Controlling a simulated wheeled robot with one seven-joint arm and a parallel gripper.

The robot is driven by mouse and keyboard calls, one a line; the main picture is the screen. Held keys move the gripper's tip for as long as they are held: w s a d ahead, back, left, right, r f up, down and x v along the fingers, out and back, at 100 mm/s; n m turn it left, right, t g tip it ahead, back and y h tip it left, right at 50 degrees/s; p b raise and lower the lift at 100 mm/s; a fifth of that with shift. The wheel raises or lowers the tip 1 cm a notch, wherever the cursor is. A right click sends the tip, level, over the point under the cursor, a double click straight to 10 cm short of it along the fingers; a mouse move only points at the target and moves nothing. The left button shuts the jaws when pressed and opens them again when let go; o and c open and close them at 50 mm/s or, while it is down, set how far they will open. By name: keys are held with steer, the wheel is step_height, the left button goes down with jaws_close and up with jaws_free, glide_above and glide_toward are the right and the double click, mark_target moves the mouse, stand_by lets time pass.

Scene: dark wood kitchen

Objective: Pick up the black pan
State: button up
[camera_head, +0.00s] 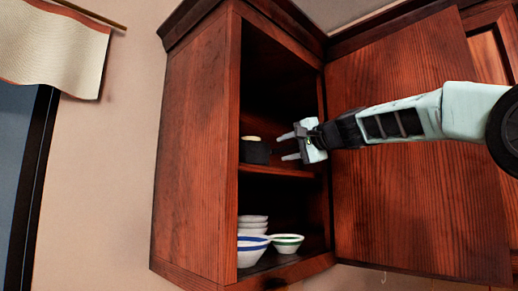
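A small black object (255,153) that looks like the black pan stands on the upper shelf (276,170) of the open wooden cabinet, with a pale piece on its top. My gripper (284,147) reaches into the cabinet from the right. Its two fingers are spread apart and empty, and they point left toward the black object. The near fingertips are close to its right side; whether they touch it cannot be told. The cabinet's left wall hides part of the black object.
The open cabinet door (410,200) stands to the right, behind my arm. On the lower shelf are stacked white bowls (252,226), a blue-striped bowl (251,250) and a green-rimmed bowl (287,243). The cabinet's left side panel (195,160) borders the opening.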

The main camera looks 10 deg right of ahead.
steer(key=shift+w+a+f, duration=0.1)
steer(key=shift+w+a, duration=0.15)
steer(key=shift+w, duration=0.3)
jaws_close()
